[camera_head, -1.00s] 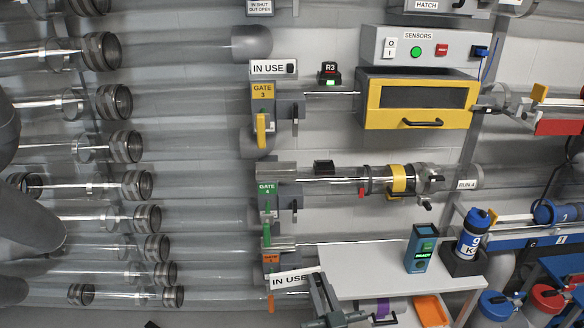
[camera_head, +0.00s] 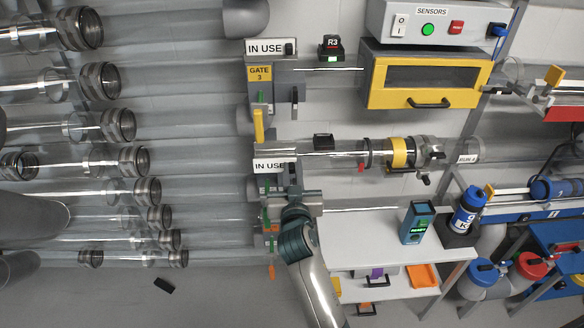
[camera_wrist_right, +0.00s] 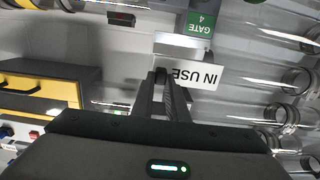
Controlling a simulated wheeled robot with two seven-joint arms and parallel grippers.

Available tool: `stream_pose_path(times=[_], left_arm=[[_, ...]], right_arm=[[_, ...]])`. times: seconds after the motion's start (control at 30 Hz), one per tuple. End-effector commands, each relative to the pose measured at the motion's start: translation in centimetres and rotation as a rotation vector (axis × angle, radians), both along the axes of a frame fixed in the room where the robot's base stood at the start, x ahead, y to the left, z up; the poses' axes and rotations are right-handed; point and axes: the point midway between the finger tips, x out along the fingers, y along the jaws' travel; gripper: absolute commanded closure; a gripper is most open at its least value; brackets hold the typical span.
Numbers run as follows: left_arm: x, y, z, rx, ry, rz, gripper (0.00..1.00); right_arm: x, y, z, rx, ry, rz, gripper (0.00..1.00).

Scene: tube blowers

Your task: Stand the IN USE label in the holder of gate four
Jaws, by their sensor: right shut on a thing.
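The white IN USE label (camera_head: 268,166) is upright at gate four in the head view. It also shows upside down in the wrist view (camera_wrist_right: 200,76). My right gripper (camera_head: 292,172) is shut on the label's right end; its fingers show in the wrist view (camera_wrist_right: 162,80). The green GATE 4 plate (camera_wrist_right: 201,23) shows in the wrist view, with a pale ledge (camera_wrist_right: 183,42) between it and the label. In the head view the label and gripper hide much of gate four. I cannot tell whether the label sits in the holder. My left gripper is out of view.
Gate three (camera_head: 260,73) has another IN USE label (camera_head: 264,47) standing above its plate. A clear tube with a yellow collar (camera_head: 400,153) runs right of gate four. A white shelf (camera_head: 360,235) lies below, with a blue-green device (camera_head: 417,222) on it.

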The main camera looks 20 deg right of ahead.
Motion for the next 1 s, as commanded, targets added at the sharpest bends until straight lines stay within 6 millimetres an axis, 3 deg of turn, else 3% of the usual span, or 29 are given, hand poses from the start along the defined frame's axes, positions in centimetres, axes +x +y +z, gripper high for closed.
stream_pose_path(times=[0.37,1.0], left_arm=[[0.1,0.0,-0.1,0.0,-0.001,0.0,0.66],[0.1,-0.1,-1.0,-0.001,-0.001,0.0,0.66]], right_arm=[[0.2,-0.1,0.0,-0.001,-0.001,0.0,1.0],[4.8,-1.3,0.0,-0.001,-0.002,0.0,1.0]])
